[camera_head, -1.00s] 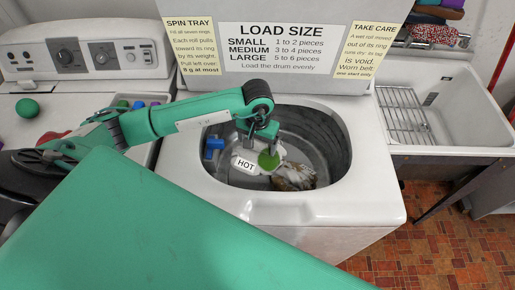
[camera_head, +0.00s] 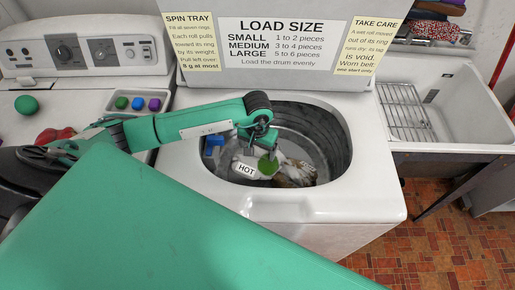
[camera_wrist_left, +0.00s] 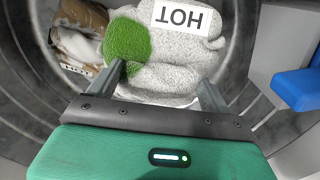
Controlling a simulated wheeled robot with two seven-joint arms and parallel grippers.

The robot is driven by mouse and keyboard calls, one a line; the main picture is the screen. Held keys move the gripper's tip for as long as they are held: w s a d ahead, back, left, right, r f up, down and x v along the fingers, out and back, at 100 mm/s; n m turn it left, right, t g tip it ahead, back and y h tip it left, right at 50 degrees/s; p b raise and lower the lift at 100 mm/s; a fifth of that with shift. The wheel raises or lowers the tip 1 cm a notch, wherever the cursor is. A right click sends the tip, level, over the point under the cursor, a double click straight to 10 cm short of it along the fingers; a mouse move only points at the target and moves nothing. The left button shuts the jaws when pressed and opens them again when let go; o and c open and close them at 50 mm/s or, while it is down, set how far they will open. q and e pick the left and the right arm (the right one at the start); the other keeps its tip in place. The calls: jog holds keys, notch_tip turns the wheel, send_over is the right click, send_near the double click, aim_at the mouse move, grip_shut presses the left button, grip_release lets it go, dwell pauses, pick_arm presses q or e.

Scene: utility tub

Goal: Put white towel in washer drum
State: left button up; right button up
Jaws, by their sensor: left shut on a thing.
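The white towel (camera_head: 232,158), bunched up with a green patch and a HOT label, hangs from my left gripper (camera_head: 260,150) inside the opening of the washer drum (camera_head: 335,135). In the left wrist view the towel (camera_wrist_left: 170,80) lies between the two fingers of the left gripper (camera_wrist_left: 160,76), which is shut on it. The grey drum wall (camera_wrist_left: 35,105) curves around it there. Whether the towel touches the drum floor is hard to tell. My right gripper is not in view.
A brown and white cloth (camera_head: 298,172) lies in the drum beside the towel. A blue part (camera_head: 212,143) sits at the drum's left side. The white washer rim (camera_head: 365,190) surrounds the opening. A sink (camera_head: 455,105) stands at the right.

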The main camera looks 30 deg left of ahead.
pick_arm(q)
jog(key=shift+f, duration=0.15)
jog(key=o, duration=1.4)
jog(key=shift+r+p, duration=0.5)
jog(key=shift+p, duration=0.05)
jog(key=shift+r+p, duration=0.4)
jog(key=shift+p, duration=0.05)
notch_tip(320, 180, up, 12)
jog(key=b, duration=0.3)
jog(key=shift+f+b, duration=0.25)
jog(key=shift+b, duration=0.15)
